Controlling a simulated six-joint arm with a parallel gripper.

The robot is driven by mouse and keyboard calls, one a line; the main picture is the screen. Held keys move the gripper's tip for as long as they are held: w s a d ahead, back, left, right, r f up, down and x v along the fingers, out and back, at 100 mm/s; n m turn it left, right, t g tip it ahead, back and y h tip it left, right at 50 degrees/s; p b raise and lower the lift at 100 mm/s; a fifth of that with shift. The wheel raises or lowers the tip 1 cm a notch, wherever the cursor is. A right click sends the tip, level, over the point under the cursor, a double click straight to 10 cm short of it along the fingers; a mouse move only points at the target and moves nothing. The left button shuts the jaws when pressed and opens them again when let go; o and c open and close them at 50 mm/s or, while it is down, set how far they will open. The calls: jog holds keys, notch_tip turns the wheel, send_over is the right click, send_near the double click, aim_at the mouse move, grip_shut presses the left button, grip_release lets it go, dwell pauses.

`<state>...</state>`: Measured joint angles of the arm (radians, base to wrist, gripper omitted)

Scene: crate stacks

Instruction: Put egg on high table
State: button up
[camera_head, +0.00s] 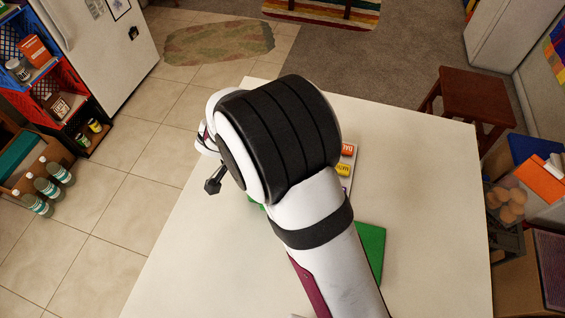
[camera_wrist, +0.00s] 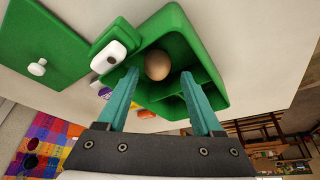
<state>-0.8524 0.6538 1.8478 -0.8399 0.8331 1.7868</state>
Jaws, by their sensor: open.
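A brown egg (camera_wrist: 158,65) sits inside an open green box (camera_wrist: 212,62) with inner dividers, in the wrist view. My gripper (camera_wrist: 160,76) has two teal fingers, spread apart, one at each side of the egg in the picture. The fingers are open and hold nothing; how far they are from the egg is hard to tell. In the head view my arm hides the gripper and the egg. A large white table (camera_head: 425,190) lies under my arm. A small brown wooden table or stool (camera_head: 478,95) stands beyond its right corner; I cannot tell which is the high table.
A green lid with a white knob (camera_wrist: 38,67) lies beside the box. Small coloured packets (camera_head: 345,160) lie on the white table. A clear container of round brown things (camera_head: 508,203) stands at the right. Crates (camera_head: 60,95) and bottles (camera_head: 47,187) are on the left.

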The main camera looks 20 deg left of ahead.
jog(key=x, duration=0.5)
jog(key=shift+w+d+f, duration=0.1)
jog(key=shift+d+f, duration=0.1)
jog(key=shift+d, duration=0.1)
grip_shut()
